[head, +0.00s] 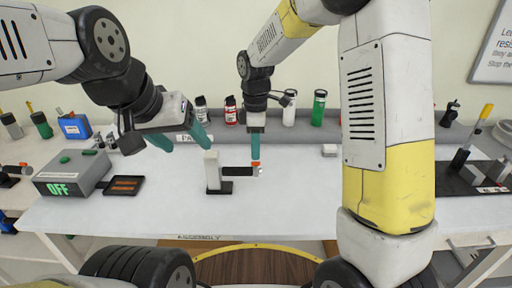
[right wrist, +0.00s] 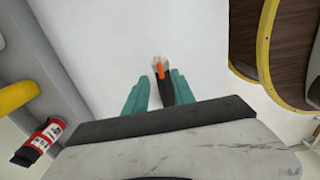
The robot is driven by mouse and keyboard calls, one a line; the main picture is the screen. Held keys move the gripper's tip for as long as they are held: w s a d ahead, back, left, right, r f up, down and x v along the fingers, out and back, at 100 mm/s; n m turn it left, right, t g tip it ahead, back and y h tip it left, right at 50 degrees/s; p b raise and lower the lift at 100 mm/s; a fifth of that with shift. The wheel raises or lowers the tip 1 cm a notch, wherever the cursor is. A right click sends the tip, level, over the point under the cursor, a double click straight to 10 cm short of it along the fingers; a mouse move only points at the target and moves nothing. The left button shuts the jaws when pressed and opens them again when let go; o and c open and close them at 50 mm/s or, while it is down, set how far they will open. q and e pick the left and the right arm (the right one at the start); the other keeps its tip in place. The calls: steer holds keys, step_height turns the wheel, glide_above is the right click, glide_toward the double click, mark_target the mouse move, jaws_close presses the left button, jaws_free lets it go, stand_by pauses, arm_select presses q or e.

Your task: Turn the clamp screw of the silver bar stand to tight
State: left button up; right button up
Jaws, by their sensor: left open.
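The silver bar stand is a pale upright block (head: 211,170) on a dark base, with a black bar (head: 238,171) reaching right. An orange clamp screw (head: 256,163) sits at the bar's right end, by a small silver part. In the right wrist view the orange screw (right wrist: 159,70) shows just beyond the fingertips. My right gripper (head: 255,157) points down directly above it. Its teal fingers (right wrist: 160,82) stand apart on either side of the black bar's line; I see no clear contact. My left gripper (head: 187,142) is open and empty, up and left of the upright block.
A grey box reading OFF (head: 60,189) and a black tray with orange pieces (head: 124,186) lie on the left of the white table. Several bottles (head: 319,108) line the back. A small white block (head: 329,150) lies right of the stand. The table's front middle is clear.

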mark_target(256, 164)
steer(key=shift+f, duration=1.9)
jaws_close()
